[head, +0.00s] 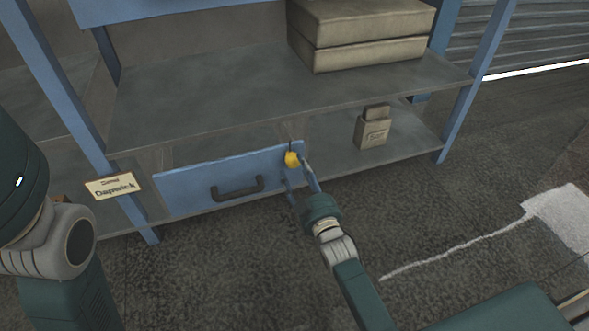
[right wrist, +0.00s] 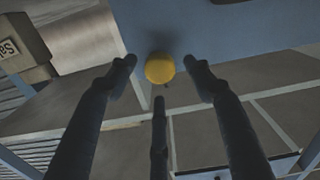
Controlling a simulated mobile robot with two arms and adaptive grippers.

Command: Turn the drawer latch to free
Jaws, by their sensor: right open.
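A yellow latch knob (head: 292,159) is at the right end of the drawer front. My right gripper (head: 302,164) is at the knob, with its fingers beside it. In the right wrist view the yellow knob (right wrist: 160,68) lies between the spread tips of my open right gripper (right wrist: 162,78). Whether any finger touches the knob, I cannot tell. My left arm shows at the left edge of the head view, but its gripper does not show.
Two stacked boxes (head: 355,50) stand on the shelf above. A small labelled container (head: 373,130) stands on the lower shelf, right of the drawer. A sign (head: 113,187) hangs on the left post.

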